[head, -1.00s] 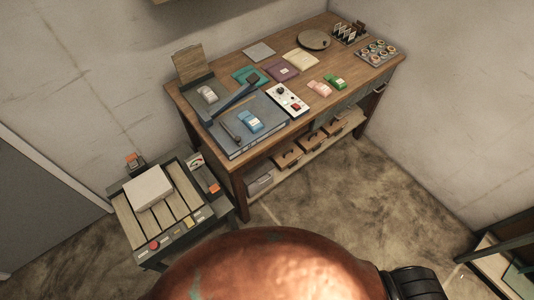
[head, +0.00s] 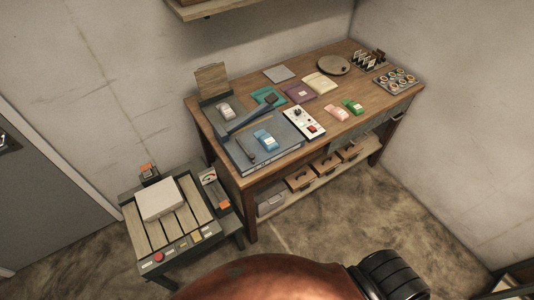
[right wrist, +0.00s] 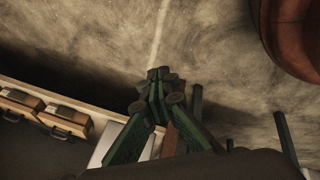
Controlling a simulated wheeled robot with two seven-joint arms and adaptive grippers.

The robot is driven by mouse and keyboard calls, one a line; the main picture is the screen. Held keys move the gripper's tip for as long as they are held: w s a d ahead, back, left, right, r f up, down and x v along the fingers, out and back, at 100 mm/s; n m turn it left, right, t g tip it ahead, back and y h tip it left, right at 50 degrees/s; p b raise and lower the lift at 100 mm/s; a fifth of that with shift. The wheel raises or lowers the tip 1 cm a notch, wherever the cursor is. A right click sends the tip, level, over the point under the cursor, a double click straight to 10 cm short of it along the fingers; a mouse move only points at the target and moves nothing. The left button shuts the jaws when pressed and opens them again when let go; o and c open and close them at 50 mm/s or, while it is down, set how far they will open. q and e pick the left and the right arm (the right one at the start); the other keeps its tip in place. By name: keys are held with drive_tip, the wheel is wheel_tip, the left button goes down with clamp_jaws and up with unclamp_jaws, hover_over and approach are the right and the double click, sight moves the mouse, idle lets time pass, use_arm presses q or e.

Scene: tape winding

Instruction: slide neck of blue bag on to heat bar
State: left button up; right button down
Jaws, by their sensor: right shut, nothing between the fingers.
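The blue bag (head: 265,140) lies on the flat grey-blue sealer base (head: 285,156) at the front of the wooden bench. A dark lever arm (head: 250,115), which looks like part of the heat sealer, slants up behind the bag. I cannot tell which strip is the heat bar, or whether the bag's neck touches it. My right gripper (right wrist: 158,78) shows in the right wrist view with its green fingers together and empty, above the floor near the bench's lower shelf. It is away from the bag, which that view does not show. My left gripper is in neither view.
The wooden bench (head: 375,103) also holds a control box (head: 304,122), pink (head: 337,112) and green (head: 353,105) bags, and a tray of small round items (head: 398,79). A slatted side table (head: 147,232) bears a white block (head: 160,199). Open floor lies in front.

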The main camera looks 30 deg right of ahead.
drive_tip(key=w+d+r+n+t+b, duration=0.1)
drive_tip(key=w+d+r+n+t, duration=0.2)
drive_tip(key=w+r, duration=0.45)
drive_tip(key=w+d+r+n+t+b, duration=0.1)
drive_tip(key=w+r+n+t, duration=0.1)
drive_tip(key=w+r+n, duration=0.5)
drive_tip(key=n+t+y+b, duration=0.25)
drive_tip(key=n+t, duration=0.55)
drive_tip(key=n, duration=1.2)
approach(274, 147)
drive_tip(key=s, duration=0.7)
drive_tip(key=w, duration=0.6)
drive_tip(key=w+p, duration=0.1)
drive_tip(key=w, duration=0.5)
drive_tip(key=shift+w+a+r+p, duration=0.15)
drive_tip(key=shift+w+a+p, duration=0.05)
drive_tip(key=shift+p, duration=0.1)
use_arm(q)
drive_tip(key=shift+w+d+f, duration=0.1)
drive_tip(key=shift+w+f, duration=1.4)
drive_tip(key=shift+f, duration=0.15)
use_arm(e)
drive_tip(key=shift+w, duration=0.75)
